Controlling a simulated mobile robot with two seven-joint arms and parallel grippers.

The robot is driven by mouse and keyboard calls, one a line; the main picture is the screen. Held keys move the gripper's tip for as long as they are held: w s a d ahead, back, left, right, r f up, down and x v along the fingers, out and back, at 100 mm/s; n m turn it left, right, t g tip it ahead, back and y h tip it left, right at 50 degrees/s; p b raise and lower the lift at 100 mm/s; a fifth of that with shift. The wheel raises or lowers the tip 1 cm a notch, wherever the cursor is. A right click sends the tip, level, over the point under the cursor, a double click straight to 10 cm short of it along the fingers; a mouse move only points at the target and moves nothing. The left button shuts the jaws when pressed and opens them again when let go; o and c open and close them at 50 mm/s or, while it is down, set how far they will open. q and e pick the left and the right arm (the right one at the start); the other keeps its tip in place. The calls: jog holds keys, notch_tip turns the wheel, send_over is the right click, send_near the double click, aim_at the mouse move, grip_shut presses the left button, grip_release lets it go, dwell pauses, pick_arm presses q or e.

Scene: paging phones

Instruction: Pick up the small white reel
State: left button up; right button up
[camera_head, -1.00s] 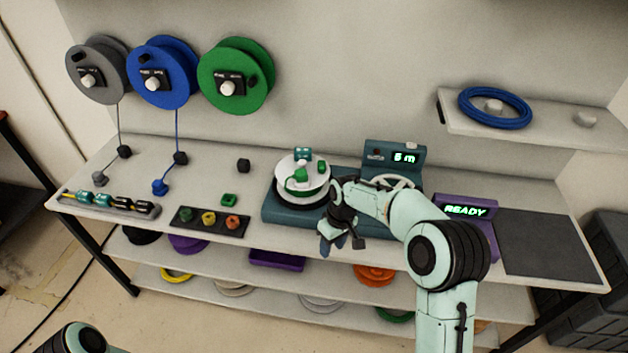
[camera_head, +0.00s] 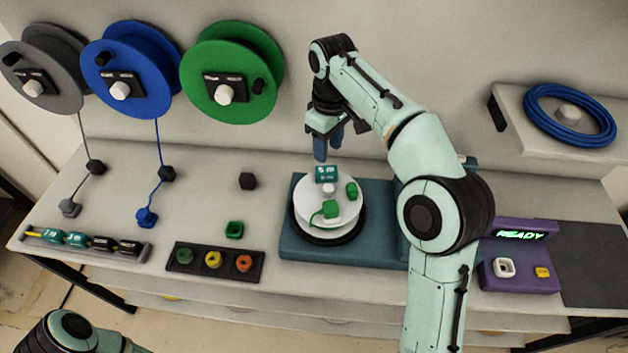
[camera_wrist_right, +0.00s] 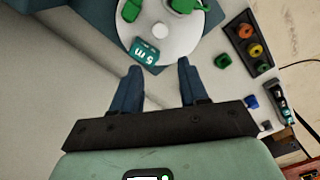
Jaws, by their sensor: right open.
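The small white reel (camera_head: 313,205) sits on the teal machine base (camera_head: 290,247), above a black disc. A teal "5 m" tag (camera_head: 326,174) stands at its back edge, and green pieces (camera_head: 329,210) lie on its top. My right gripper (camera_head: 328,150) is just behind and above the reel, fingers pointing down, open and empty. In the right wrist view the reel (camera_wrist_right: 185,40) is ahead of the two open fingertips (camera_wrist_right: 160,68), with the tag between. My left gripper is out of view; only part of my left arm shows at the bottom left.
Grey, blue and green spools (camera_head: 232,72) hang on the back wall. A holder with green, yellow and red pieces (camera_head: 214,262) lies left of the base. A purple "READY" box (camera_head: 517,277) stands to the right. A blue coil (camera_head: 570,116) lies on the raised shelf.

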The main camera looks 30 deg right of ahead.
jog(key=b, duration=0.2)
send_over(329, 188)
notch_tip(329, 188, down, 8)
jog(key=shift+a+r, duration=0.1)
jog(key=shift+r, duration=0.15)
jog(key=shift+w+f, duration=0.2)
jog(key=shift+f, duration=0.25)
jog(key=f, duration=0.1)
jog(key=f+b, duration=0.1)
jog(key=f, duration=0.1)
jog(key=shift+s+f, duration=0.25)
jog(key=shift+f, duration=0.6)
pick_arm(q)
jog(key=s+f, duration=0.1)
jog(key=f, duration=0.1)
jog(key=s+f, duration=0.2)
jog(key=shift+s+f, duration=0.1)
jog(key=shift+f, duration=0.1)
pick_arm(e)
grip_shut()
jog(key=shift+w+r, duration=0.1)
